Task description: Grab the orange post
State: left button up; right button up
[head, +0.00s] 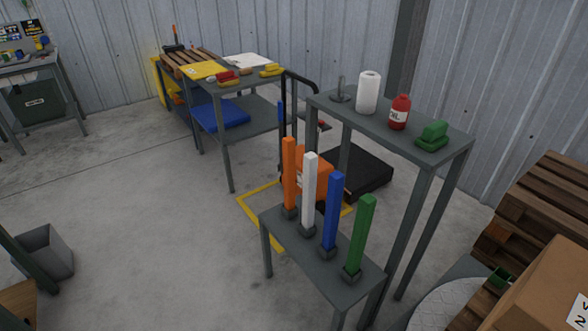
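The orange post (289,172) stands upright in a dark holder at the far left end of a row on a low grey table (343,290). Beside it stand a white post (309,190), a blue post (332,212) and a green post (360,236), each upright in its own dark holder. Part of an orange object (314,176) shows behind the orange and white posts. Neither of my grippers shows in the head view.
A taller grey table (375,121) behind the posts holds a paper roll (368,92), a red oil bottle (400,112) and a green object (432,135). Pallets (535,205) and a cardboard box (545,295) are at right. The floor left of the posts is clear.

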aim_at(288, 142)
jog(key=i+j+z, duration=0.25)
jog(key=i+j, duration=0.4)
jog(key=i+j+z, duration=0.25)
jog(key=i+j, duration=0.5)
